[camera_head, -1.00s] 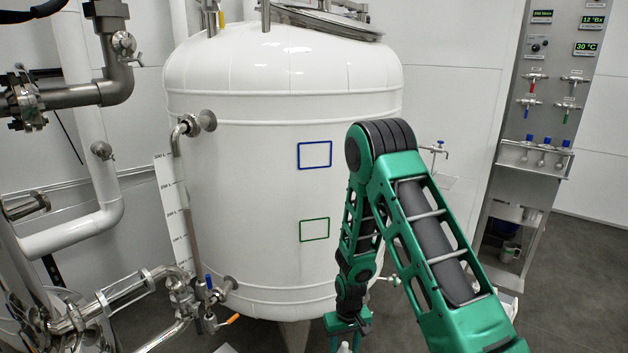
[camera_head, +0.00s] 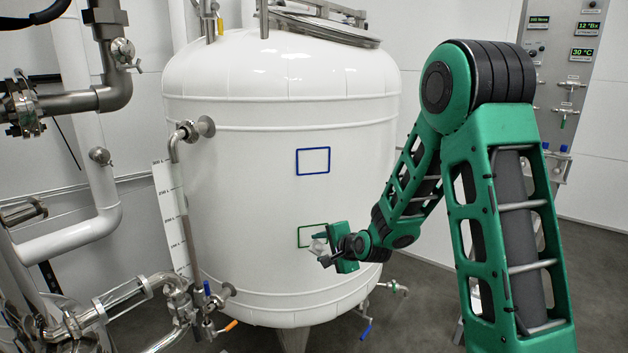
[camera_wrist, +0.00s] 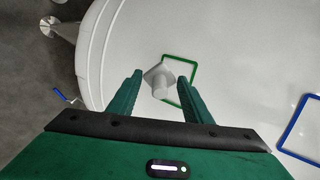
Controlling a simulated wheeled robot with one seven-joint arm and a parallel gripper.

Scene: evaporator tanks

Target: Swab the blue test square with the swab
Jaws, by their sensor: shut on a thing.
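The blue test square (camera_head: 313,161) is a blue outline on the upper front of the white tank (camera_head: 230,150). Part of it also shows at the right edge of the wrist view (camera_wrist: 300,128). A green square (camera_head: 304,236) is outlined lower on the tank, partly covered by my gripper. My gripper (camera_head: 322,244) is in front of the green square, below the blue one. It is shut on the swab, a pale piece with a flat pad and short round handle (camera_wrist: 160,86). I cannot tell whether the pad touches the tank.
Steel and white pipes (camera_head: 95,170) with valves stand left of the tank. A small blue-handled valve (camera_head: 365,328) sits low under the tank's right side. An instrument panel (camera_head: 572,70) is at the back right. The tank wall around the blue square is clear.

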